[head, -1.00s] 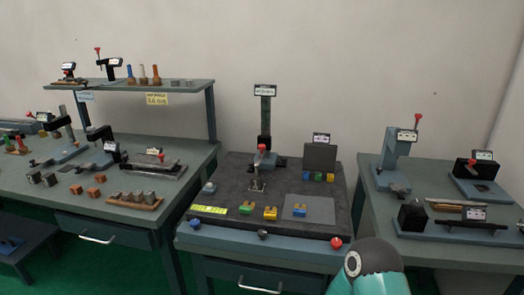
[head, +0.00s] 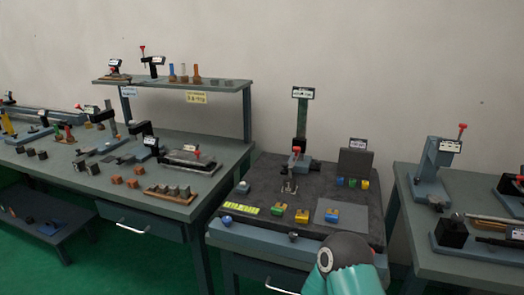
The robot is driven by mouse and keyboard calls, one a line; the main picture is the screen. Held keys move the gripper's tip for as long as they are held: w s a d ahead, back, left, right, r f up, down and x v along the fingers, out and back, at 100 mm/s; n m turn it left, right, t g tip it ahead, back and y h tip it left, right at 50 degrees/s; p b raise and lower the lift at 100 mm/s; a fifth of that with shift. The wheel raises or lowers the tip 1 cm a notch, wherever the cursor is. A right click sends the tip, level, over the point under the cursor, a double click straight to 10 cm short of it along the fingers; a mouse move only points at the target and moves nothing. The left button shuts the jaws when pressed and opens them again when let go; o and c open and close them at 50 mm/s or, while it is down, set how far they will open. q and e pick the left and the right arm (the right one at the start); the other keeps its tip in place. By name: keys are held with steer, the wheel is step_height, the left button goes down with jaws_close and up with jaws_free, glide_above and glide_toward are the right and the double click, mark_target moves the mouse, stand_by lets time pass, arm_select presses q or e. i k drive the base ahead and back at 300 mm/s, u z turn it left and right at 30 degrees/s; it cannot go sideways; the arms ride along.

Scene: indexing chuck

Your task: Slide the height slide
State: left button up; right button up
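A tall dark green column (head: 301,118) stands at the back of the middle bench with a small labelled plate (head: 303,93) on top. This looks like the height slide. A dark carriage with a red-tipped part (head: 296,151) sits low on it, above a grey base. A small metal fixture (head: 289,186) stands in front of it. A teal and black link of my arm shows at the bottom edge, in front of the middle bench. No gripper fingers show in the head view, so both grippers are out of sight.
The middle bench's dark top (head: 262,178) holds small yellow, green and blue blocks, a grey plate (head: 341,212) and an upright dark panel (head: 355,163). A crowded bench with a shelf (head: 172,86) stands left. Another bench (head: 471,188) with fixtures stands right.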

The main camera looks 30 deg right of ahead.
mark_target(295, 157)
steer(key=u, duration=0.55)
steer(key=k, duration=1.25)
steer(key=z, duration=0.85)
steer(key=i, duration=0.7)
steer(key=z, duration=0.15)
